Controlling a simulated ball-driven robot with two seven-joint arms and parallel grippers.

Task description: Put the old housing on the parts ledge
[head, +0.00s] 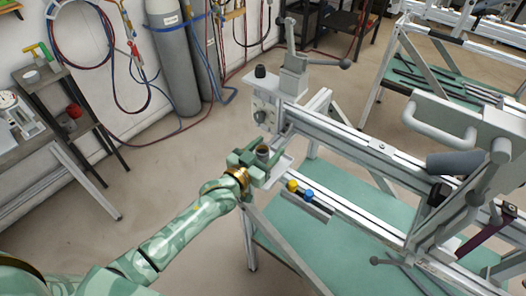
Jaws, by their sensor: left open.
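My left gripper (257,162) is open at the near left end of the frame jig, its fingers around or right beside a small grey-brown cylinder with a dark open top, which looks like the old housing (263,151). The cylinder stands upright at a small light-grey ledge (283,166), which looks like the parts ledge. The fingers hide its lower part, so I cannot tell whether it rests fully on the ledge or touches a finger. My right gripper is not in view.
The jig's silver beam (350,150) runs right from a head block (266,112) just behind the gripper. A yellow cap (292,185) and a blue cap (308,195) sit on a narrow grey strip close to the right. A green shelf (335,225) lies below.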

